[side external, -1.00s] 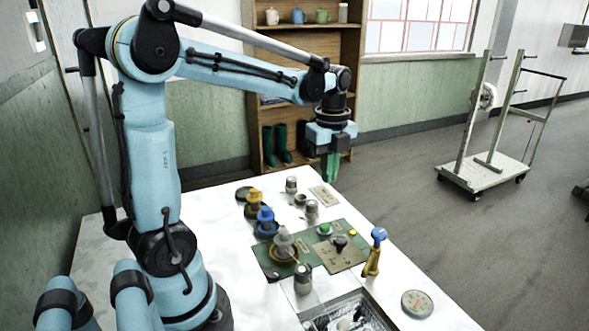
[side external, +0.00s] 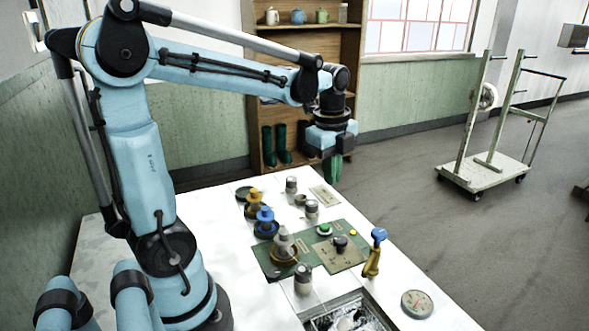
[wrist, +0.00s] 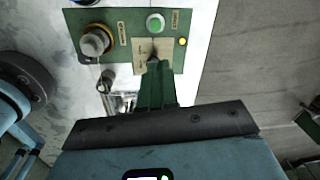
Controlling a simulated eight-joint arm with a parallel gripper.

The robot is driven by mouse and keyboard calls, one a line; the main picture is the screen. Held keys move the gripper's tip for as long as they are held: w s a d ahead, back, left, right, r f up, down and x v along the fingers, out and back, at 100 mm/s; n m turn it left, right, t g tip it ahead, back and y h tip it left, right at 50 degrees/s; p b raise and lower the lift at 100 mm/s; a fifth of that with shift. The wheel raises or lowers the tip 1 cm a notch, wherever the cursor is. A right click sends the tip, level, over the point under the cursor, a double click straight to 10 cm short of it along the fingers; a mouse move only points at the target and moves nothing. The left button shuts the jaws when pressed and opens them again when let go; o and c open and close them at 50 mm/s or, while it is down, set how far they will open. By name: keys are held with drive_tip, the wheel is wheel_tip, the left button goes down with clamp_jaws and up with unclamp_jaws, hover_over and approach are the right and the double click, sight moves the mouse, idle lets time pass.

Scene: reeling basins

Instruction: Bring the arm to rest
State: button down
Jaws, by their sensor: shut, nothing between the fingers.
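My gripper (side external: 333,169) hangs in the air above the far end of the white worktable (side external: 400,265) in the side external view. Its green fingers point down, are shut together and hold nothing. In the wrist view the gripper (wrist: 156,68) shows from behind, its fingers in front of the green control panel (wrist: 75,21) and hiding part of it. My blue arm reaches out from its base at the table's left side.
The panel carries a green button (side external: 325,228) and a dark knob (side external: 340,242). Blue and yellow knobbed pieces, small jars, a blue-topped handle (side external: 374,252), a dial (side external: 417,303) and a metal basin (side external: 350,312) are on the table. A shelf (side external: 302,32) and a trolley (side external: 485,160) stand beyond.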

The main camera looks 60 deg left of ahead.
drive_tip(key=s+d+f+n+t, duration=0.1)
drive_tip(key=s+d+n+t, duration=0.4)
drive_tip(key=d+n, duration=0.5)
drive_tip(key=n+t, duration=0.1)
drive_tip(key=n, duration=0.4)
drive_tip(key=shift+d+f+n, duration=0.25)
drive_tip(key=shift+n, duration=0.05)
